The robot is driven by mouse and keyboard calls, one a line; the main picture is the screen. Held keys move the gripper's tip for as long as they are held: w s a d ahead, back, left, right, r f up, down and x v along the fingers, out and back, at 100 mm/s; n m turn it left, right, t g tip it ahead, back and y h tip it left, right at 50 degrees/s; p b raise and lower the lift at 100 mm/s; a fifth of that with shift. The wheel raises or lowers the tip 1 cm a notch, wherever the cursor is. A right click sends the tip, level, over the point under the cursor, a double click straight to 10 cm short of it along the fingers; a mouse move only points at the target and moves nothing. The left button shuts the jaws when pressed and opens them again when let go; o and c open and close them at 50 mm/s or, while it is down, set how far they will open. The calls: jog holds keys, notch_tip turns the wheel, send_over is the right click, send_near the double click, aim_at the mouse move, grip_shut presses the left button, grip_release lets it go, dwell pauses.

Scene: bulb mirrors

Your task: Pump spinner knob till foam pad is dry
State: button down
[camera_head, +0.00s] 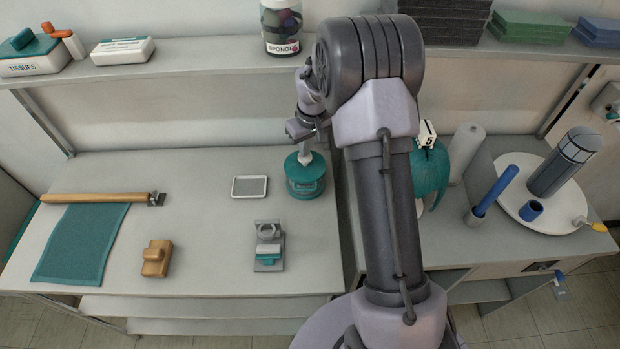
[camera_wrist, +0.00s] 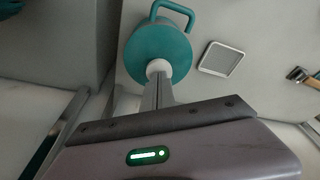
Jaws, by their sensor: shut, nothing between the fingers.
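The spinner (camera_head: 305,176) is a teal round canister with a pale window or label on its front, at the back right of the left counter. In the wrist view its teal lid (camera_wrist: 150,45) shows from above, with a teal handle at its edge. A white knob (camera_wrist: 158,67) stands at the lid's centre. My gripper (camera_head: 304,143) is shut and points down over the knob. In the wrist view the shut fingers (camera_wrist: 157,84) end at the knob and seem to touch it. No foam pad can be made out inside the spinner.
A white-framed grey plate (camera_head: 250,186) lies left of the spinner. A grey device (camera_head: 268,247), a wooden block (camera_head: 156,258) and a teal cloth (camera_head: 82,243) with a wooden rod lie nearer the front. A shelf with a sponge jar (camera_head: 281,27) runs behind.

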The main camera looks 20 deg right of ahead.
jog(key=shift+f+b, duration=0.8)
jog(key=shift+f, duration=0.45)
jog(key=shift+r+p, duration=1)
jog(key=shift+r, duration=0.45)
notch_tip(320, 180, up, 5)
jog(key=p, duration=0.3)
jog(key=shift+f, duration=0.25)
